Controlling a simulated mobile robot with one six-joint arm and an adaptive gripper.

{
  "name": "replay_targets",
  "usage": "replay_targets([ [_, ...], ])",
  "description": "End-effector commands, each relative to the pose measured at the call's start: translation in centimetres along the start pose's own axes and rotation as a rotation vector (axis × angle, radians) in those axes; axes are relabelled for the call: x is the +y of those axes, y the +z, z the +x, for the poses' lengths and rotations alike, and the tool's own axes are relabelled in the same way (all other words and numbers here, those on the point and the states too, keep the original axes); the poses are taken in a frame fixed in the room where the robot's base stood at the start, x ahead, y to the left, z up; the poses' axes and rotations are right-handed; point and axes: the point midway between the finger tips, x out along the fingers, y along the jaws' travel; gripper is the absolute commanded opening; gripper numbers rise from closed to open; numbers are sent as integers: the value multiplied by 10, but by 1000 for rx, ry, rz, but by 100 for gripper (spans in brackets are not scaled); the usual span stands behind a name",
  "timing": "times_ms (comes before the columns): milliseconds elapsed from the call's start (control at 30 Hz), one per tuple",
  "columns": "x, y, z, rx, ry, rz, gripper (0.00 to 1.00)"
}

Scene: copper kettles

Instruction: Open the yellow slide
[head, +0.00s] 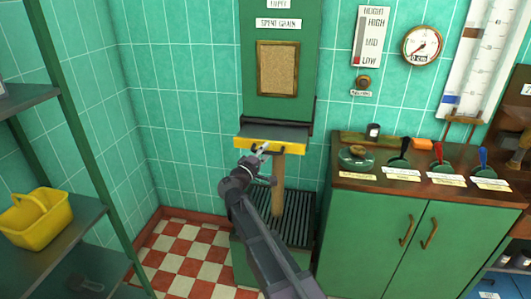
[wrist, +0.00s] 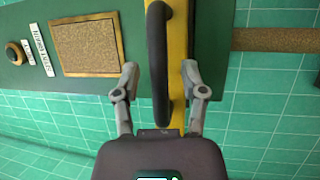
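The yellow slide (head: 272,144) is a yellow-fronted ledge at the foot of a green wall panel. In the wrist view its yellow front (wrist: 179,40) runs up the picture, with a curved black handle (wrist: 157,60) on it. My gripper (head: 262,149) is at the slide's front in the head view. In the wrist view my gripper (wrist: 159,70) is open, with one finger on each side of the handle. A gap shows between each finger and the handle. How deep the fingers reach around it I cannot tell. My gripper covers part of the slide in the head view.
A green cabinet (head: 375,232) with several coloured handles on top stands right. A shelf rack with a yellow basket (head: 37,217) is left. Checkered floor (head: 185,250) between is clear.

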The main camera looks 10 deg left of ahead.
Motion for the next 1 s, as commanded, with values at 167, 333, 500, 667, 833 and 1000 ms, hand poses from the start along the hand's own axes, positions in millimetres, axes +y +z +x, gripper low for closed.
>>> replay_targets([
  [167,0,0,0,0,0,0,55],
  [333,0,0,0,0,0,0,55],
  [500,0,-1,2,0,0,0,55],
  [667,-2,-5,9,-1,0,0,55],
  [833,-5,-12,25,-1,0,-1,55],
  [1000,-9,-21,45,0,0,-1,55],
])
